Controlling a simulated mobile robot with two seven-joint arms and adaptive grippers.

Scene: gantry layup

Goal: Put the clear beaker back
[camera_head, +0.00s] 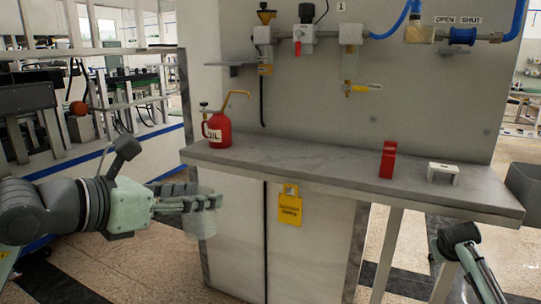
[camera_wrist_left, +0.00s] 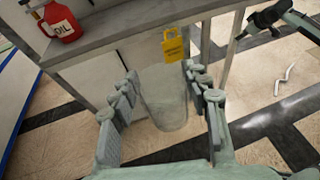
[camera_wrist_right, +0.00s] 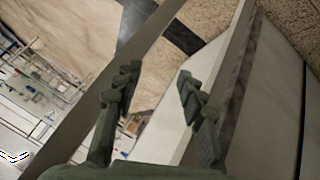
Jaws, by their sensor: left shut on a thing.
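The clear beaker (camera_head: 203,224) is a see-through cup held in front of the bench, below its top. My left gripper (camera_head: 208,202) is shut on it, with the fingers on either side of its wall. In the left wrist view the beaker (camera_wrist_left: 163,92) sits between the two fingers (camera_wrist_left: 160,100), and the floor and cabinet show through it. It looks empty. My right gripper (camera_wrist_right: 155,85) is open in the right wrist view, its fingers apart with nothing between them. In the head view only part of my right arm shows at the lower right.
The grey bench (camera_head: 310,168) carries a red oil can (camera_head: 217,130) at left, a red stand-like piece (camera_head: 388,160) and a white block (camera_head: 443,172) at right. The bench middle is clear. A yellow tag (camera_head: 290,206) hangs below its front edge. Pipes and valves (camera_head: 303,38) line the back panel.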

